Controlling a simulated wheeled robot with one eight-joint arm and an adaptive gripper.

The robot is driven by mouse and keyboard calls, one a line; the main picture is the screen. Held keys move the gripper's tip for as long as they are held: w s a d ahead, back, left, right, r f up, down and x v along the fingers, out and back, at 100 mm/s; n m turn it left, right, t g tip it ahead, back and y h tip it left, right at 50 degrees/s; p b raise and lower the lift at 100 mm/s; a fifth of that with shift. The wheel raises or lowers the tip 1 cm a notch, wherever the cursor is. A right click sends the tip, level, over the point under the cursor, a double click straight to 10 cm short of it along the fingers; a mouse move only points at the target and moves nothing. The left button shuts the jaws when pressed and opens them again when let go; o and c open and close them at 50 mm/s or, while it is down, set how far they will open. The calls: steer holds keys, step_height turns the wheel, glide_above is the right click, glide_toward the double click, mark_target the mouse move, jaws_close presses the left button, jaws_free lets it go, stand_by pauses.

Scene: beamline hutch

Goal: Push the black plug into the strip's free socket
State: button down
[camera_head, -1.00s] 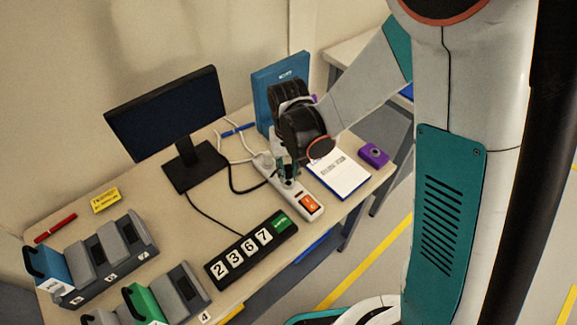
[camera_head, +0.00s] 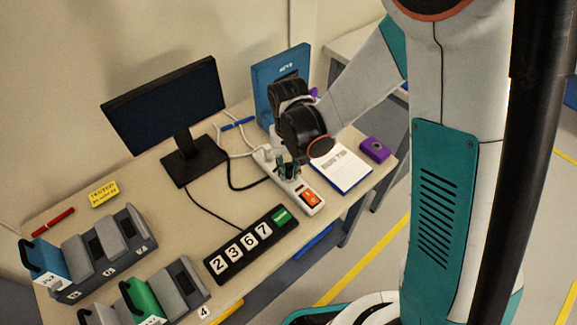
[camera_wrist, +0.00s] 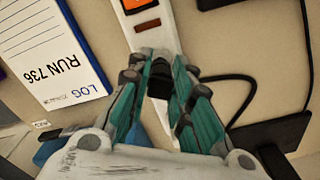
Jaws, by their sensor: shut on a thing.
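The white power strip (camera_head: 315,207) lies on the table with a lit orange switch (camera_head: 309,197) at its near end; the strip also shows at the top of the wrist view (camera_wrist: 150,38). My gripper (camera_head: 287,170) is over the strip's middle, its green fingers pointing down. In the wrist view my gripper (camera_wrist: 161,70) is shut on the black plug (camera_wrist: 159,84), which sits between the fingers over the strip. The fingers hide the socket under the plug, and I cannot tell whether the plug touches the strip.
A log notebook (camera_head: 340,170) lies close right of the strip, with a purple box (camera_head: 375,151) beyond. A monitor (camera_head: 165,100) and a number board (camera_head: 225,264) are left. Cables run left of the strip.

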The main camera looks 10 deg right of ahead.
steer(key=shift+f+b, duration=0.45)
steer(key=shift+f, duration=0.1)
stand_by(0.4)
steer(key=c, duration=1.4)
jaws_free()
steer(key=shift+o, duration=0.2)
steer(key=shift+r, duration=0.1)
